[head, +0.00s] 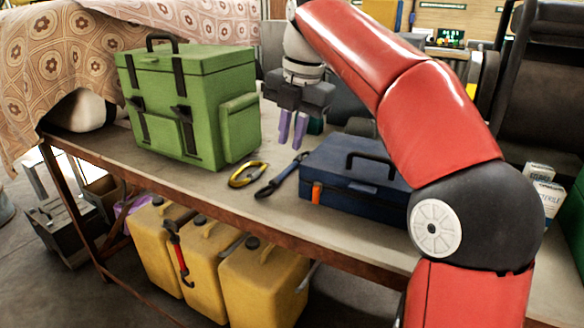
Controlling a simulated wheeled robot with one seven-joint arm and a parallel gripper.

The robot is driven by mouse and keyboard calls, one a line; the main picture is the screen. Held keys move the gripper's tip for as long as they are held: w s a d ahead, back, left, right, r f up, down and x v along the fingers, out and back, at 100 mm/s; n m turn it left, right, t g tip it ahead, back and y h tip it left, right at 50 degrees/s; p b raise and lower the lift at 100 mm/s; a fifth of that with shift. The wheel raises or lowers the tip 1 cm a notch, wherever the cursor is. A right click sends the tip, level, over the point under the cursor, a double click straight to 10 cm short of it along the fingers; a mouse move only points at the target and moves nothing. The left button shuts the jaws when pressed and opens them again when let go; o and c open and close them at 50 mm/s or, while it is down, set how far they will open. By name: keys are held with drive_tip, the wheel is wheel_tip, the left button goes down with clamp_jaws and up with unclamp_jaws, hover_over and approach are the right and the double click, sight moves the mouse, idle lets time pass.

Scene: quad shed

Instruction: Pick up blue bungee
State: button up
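The blue bungee (281,176) lies on the workbench as a narrow blue and dark strip, slanted from lower left to upper right. It is between a yellow looped cord and a dark blue toolbox. My gripper (291,144) points down above the bench, just above and beyond the bungee's upper end in the picture. Its two purple fingers are apart, with a gap between them and nothing visible in it. The gripper appears clear of the bungee; its exact height is hard to tell.
A green case (205,100) stands left of my gripper. The yellow looped cord (243,181) lies beside the bungee. The dark blue toolbox (345,196) sits to the right. Yellow jerrycans (265,285) stand under the workbench (200,186), with a red bungee (178,255) hanging there.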

sight(286, 170)
drive_tip(key=f, duration=0.2)
drive_tip(key=f+b, duration=0.1)
drive_tip(key=f, duration=0.4)
drive_tip(key=shift+w+a, duration=0.4)
drive_tip(key=shift+r, duration=0.1)
clamp_jaws()
